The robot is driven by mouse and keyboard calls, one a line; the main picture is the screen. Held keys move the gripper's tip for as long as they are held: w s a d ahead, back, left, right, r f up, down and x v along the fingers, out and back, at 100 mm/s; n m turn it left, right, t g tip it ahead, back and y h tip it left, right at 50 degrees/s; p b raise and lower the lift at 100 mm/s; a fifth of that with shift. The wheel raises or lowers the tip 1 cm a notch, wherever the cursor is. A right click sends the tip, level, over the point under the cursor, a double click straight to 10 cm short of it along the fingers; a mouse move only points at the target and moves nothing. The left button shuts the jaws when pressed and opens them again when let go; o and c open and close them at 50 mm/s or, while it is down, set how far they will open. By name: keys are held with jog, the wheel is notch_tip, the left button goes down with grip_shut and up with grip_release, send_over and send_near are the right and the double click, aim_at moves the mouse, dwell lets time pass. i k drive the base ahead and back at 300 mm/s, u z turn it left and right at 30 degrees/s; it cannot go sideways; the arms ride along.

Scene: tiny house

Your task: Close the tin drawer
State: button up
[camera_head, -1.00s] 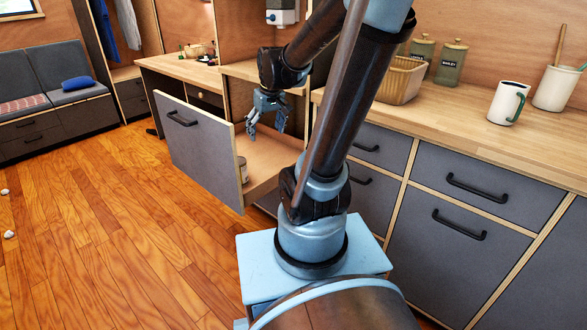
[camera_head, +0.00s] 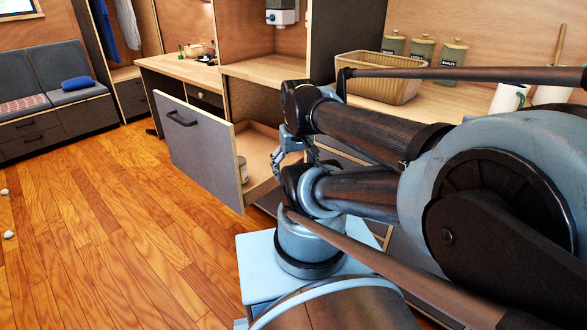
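The tin drawer (camera_head: 205,150) is pulled out, with its grey front and black handle facing left and its pale wooden inside showing. A small tin (camera_head: 242,170) stands in it, just behind the front panel and partly hidden by it. My gripper (camera_head: 295,158) is over the right part of the drawer, to the right of the front panel. Its fingers look spread and hold nothing that I can see. My own arm hides part of the gripper and the drawer's right side. I cannot tell whether the gripper touches the drawer.
A wooden counter (camera_head: 440,100) with a wicker basket (camera_head: 378,82), several canisters and a mug (camera_head: 507,98) runs along the right. A dark upright panel (camera_head: 345,38) stands above the drawer unit. The wooden floor (camera_head: 110,230) at left is mostly open, with small white objects at its edge.

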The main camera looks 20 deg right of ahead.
aim_at(207, 148)
jog(key=z, duration=0.55)
jog(key=k, duration=0.95)
jog(key=u, duration=0.6)
jog(key=i, duration=0.5)
jog(key=z, duration=0.05)
